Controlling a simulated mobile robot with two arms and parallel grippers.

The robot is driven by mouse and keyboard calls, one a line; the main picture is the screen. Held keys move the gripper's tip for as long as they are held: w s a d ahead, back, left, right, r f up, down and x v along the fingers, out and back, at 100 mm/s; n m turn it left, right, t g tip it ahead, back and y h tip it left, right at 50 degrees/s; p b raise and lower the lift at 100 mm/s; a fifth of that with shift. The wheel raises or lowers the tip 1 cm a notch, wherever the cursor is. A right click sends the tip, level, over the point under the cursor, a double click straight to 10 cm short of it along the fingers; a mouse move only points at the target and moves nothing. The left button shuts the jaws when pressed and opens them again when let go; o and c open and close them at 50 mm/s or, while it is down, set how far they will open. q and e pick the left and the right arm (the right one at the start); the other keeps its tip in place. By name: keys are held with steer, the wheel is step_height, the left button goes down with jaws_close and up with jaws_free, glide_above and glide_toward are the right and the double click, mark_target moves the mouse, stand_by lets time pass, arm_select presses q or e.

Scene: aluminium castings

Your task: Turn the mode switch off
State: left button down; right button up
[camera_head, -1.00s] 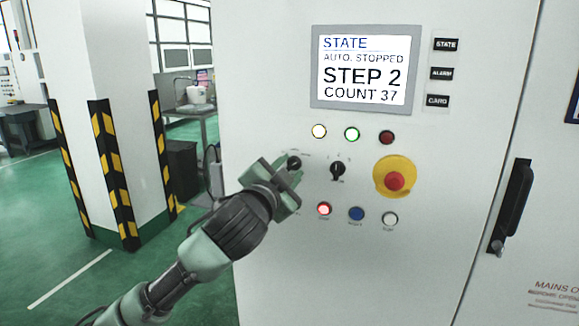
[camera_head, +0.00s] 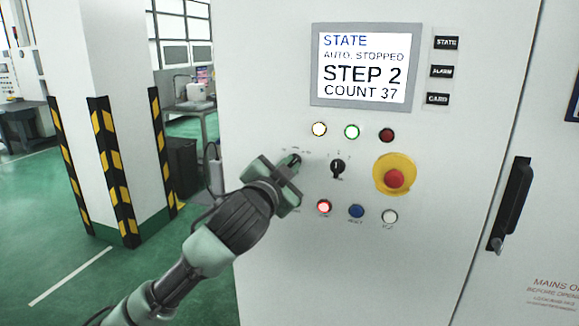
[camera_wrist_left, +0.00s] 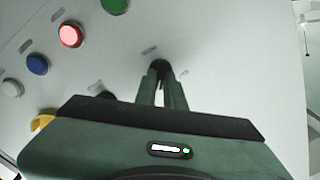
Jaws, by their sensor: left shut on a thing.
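A pale cabinet panel (camera_head: 260,60) carries two black rotary switches. The left switch (camera_head: 295,159) is mostly covered by my left gripper (camera_head: 293,167); I cannot read its label or tell its setting. In the left wrist view the left gripper (camera_wrist_left: 163,75) is shut on the dark knob (camera_wrist_left: 160,66), its fingers on either side. The second switch (camera_head: 338,168) stands free to the right, its handle close to upright. The screen (camera_head: 362,68) reads "STATE, AUTO. STOPPED, STEP 2, COUNT 37". My right gripper is not in view.
A red emergency stop (camera_head: 395,179) on a yellow plate sits at the right. Lit red (camera_head: 324,206), blue (camera_head: 356,212) and white (camera_head: 390,217) buttons lie below the switches. A green button (camera_wrist_left: 115,4) shows in the wrist view. A door handle (camera_head: 511,205) is farther right.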

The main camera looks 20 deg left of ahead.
arm_select(q)
steer(key=n+p, duration=0.1)
steer(key=n, duration=0.4)
steer(key=shift+r+p, duration=0.1)
steer(key=shift+p, duration=0.2)
steer(key=shift+a+n+p, duration=0.15)
steer(key=shift+n+p, duration=1.75)
steer(key=shift+n, duration=1.15)
steer(key=shift+a+n+p, duration=0.15)
steer(key=shift+n+p, duration=1.7)
steer(key=shift+n, duration=1.2)
steer(key=c, duration=1.5)
jaws_free()
